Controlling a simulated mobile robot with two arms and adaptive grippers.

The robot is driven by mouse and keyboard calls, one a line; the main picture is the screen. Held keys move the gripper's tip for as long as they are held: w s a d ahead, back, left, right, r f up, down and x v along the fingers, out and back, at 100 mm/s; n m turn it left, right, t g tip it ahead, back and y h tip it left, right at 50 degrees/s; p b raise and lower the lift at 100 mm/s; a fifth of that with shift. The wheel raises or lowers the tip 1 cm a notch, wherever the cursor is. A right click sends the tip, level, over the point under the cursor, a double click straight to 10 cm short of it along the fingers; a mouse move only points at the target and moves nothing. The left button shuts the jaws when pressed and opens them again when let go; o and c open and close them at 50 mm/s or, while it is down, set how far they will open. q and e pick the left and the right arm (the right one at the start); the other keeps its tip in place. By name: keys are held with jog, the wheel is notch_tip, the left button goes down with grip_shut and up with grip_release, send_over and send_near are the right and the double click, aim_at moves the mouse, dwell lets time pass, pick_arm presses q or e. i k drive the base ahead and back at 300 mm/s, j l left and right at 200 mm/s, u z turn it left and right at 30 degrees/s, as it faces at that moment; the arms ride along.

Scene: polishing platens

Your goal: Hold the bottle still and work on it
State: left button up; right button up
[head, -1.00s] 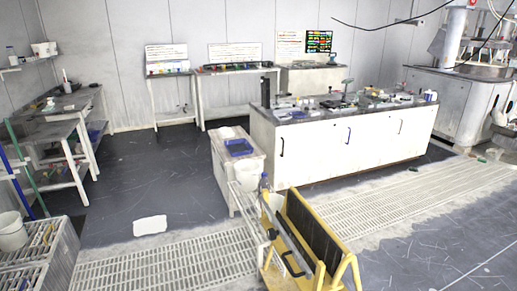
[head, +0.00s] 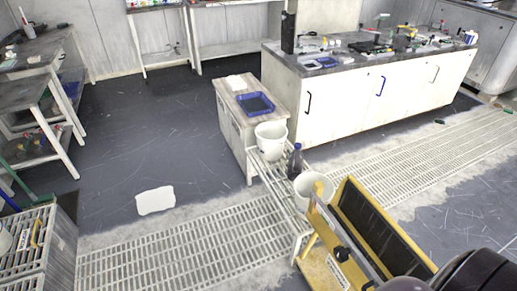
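A dark bottle (head: 295,160) with a blue-grey tint stands upright on a narrow white slatted rack (head: 272,181). It is between two white buckets, one behind it (head: 271,138) and one in front (head: 313,188). The front bucket is close to the bottle's base. Dark rounded parts at the bottom right corner look like one of my arms. Neither gripper shows in the head view, and nothing is seen touching the bottle.
A yellow frame with a dark panel (head: 375,226) stands right of the rack. Behind the rack is a small cabinet (head: 230,125) with a blue tray (head: 256,104). A long white bench (head: 345,99) stands at the back right. Dark floor to the left is clear except for a white patch (head: 155,201).

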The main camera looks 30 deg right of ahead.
aim_at(296, 157)
jog(key=i+j+z, duration=0.1)
jog(key=i+z, duration=0.25)
jog(key=i, duration=0.15)
jog(key=i+j+z, duration=0.25)
jog(key=i+z, duration=0.15)
jog(key=i+j+z, duration=0.35)
jog(key=i, duration=0.2)
